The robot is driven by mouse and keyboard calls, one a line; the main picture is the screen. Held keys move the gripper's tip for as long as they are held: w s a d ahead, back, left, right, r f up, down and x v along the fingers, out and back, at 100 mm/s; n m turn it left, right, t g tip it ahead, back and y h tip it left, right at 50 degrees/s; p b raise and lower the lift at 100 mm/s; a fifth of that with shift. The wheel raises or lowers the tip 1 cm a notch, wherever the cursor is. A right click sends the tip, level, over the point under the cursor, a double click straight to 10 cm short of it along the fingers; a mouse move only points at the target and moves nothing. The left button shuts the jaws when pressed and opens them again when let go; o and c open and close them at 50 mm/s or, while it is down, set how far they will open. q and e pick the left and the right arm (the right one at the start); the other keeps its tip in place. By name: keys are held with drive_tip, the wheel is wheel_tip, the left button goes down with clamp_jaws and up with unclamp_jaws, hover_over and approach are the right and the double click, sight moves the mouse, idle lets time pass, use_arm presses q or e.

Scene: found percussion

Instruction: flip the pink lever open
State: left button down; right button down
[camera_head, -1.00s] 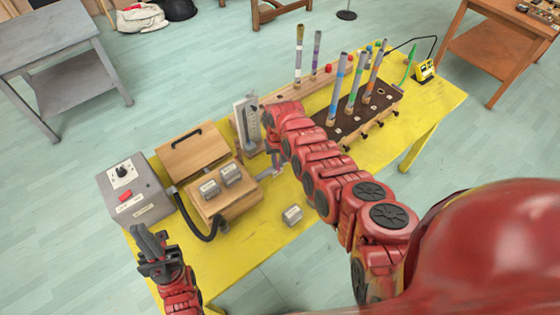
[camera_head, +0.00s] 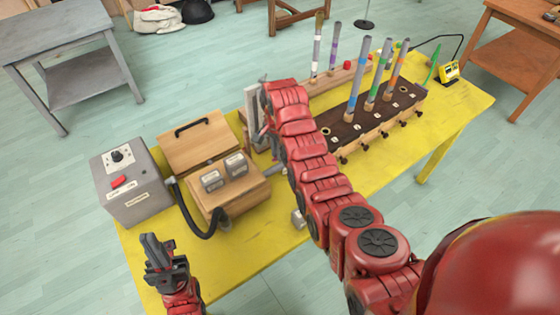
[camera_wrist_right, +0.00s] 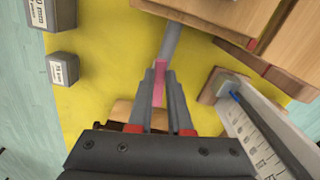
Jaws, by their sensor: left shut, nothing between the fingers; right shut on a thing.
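In the right wrist view the pink lever (camera_wrist_right: 158,88) is a narrow pink strip at the end of a grey pipe (camera_wrist_right: 171,40). My right gripper (camera_wrist_right: 160,74) is shut on the pink lever, with one dark finger on each side of it. In the head view the right forearm hides the lever and most of that gripper. My left gripper (camera_head: 150,243) is shut and empty, at the front left, away from the lever.
A grey switch box (camera_head: 133,185) with a black hose stands at the left of the yellow table (camera_head: 260,250). A scaled upright (camera_wrist_right: 258,135) stands close right of my right gripper. A rack (camera_head: 375,115) with coloured tubes is to the right.

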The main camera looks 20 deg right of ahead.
drive_tip(key=shift+w+a+f+m+b, duration=0.1)
drive_tip(key=shift+w+m+b, duration=0.05)
drive_tip(key=shift+m+b, duration=0.45)
drive_tip(key=shift+w+a+f+m+b, duration=0.1)
drive_tip(key=shift+w+m+b, duration=0.05)
drive_tip(key=shift+m+b, duration=0.4)
drive_tip(key=shift+r, duration=0.1)
drive_tip(key=c, duration=0.8)
unclamp_jaws()
drive_tip(key=shift+w, duration=0.1)
drive_tip(key=shift+c, duration=0.2)
